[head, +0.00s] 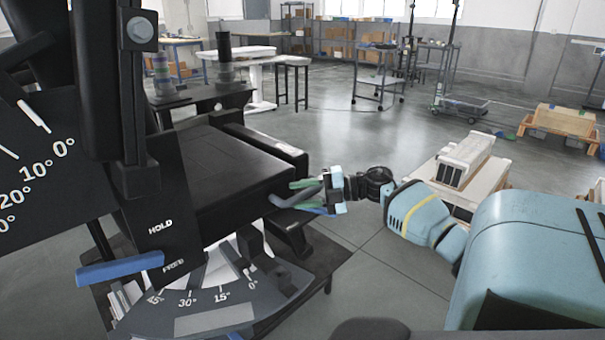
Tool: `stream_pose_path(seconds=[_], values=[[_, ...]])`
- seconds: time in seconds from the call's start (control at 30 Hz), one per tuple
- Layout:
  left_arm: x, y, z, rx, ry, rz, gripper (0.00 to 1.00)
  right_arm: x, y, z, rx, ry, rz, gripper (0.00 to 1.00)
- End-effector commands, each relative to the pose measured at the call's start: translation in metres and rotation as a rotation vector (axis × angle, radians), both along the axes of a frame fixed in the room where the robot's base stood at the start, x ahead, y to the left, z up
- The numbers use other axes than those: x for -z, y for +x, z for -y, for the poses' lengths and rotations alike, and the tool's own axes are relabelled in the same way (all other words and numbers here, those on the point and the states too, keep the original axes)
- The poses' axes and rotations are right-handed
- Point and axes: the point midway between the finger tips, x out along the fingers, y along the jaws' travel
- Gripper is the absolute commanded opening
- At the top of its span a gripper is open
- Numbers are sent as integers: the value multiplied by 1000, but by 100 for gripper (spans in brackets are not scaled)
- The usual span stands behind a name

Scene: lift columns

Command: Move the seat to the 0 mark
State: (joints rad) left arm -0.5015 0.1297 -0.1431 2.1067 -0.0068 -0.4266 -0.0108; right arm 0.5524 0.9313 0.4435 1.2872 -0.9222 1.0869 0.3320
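The seat (215,170) is a black cushion in the middle left, with its front end toward my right gripper. Below it is a dark curved scale (215,311) marked 45°, 30°, 15° and 0°, with 0° at the right. I cannot tell which mark the seat lines up with. A grey handle (281,201) sticks out from the seat's front end. My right gripper (304,196) is at this handle, with a green finger above and a blue one below it. Whether the fingers press on it is unclear. My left gripper is not in view.
A blue lever (120,268) is by the FREE label, below HOLD. Another scale (40,185) with 0° and 10° is at the left, beside black upright posts (128,90). White boxes (465,160) stand behind my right arm. The floor beyond is mostly open.

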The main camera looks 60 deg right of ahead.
Motion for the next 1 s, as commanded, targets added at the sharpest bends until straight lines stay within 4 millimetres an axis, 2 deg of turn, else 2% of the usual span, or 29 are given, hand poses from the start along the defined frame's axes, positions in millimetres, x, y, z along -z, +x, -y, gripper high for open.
stream_pose_path(seconds=[0.5, 0.7, 1.0], values=[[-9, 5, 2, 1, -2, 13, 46, -10, -56, 37, 4, -1, -1, 40], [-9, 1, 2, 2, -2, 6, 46, -12, -64, 42, 2, -2, 1, 40], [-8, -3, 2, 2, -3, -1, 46, -12, -64, 42, 2, -2, 2, 40]])
